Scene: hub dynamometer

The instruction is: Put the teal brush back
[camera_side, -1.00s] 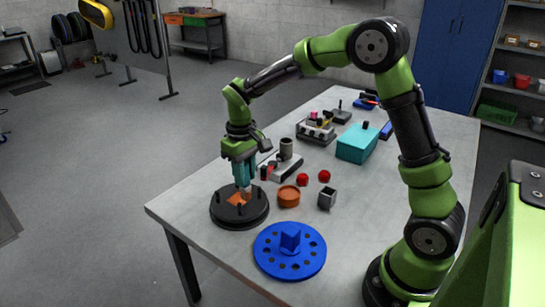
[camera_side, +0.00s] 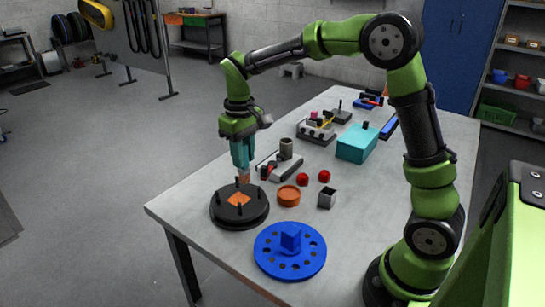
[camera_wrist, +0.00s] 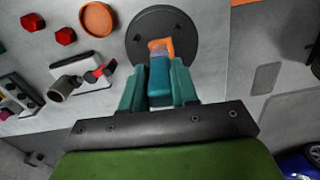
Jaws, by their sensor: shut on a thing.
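My gripper (camera_side: 243,163) is shut on the teal brush and holds it pointing down, above the black disc (camera_side: 222,216). The disc carries short black pegs and an orange patch (camera_side: 239,199); in the wrist view the brush partly covers that patch.
Right of the disc are an orange round dish (camera_side: 288,196), two red pieces (camera_side: 303,180) and a grey open box (camera_side: 327,198). A pale block with a grey cup (camera_side: 286,149) stands behind. A blue holed disc (camera_side: 290,263) lies in front; a teal box (camera_side: 357,144) stands farther back.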

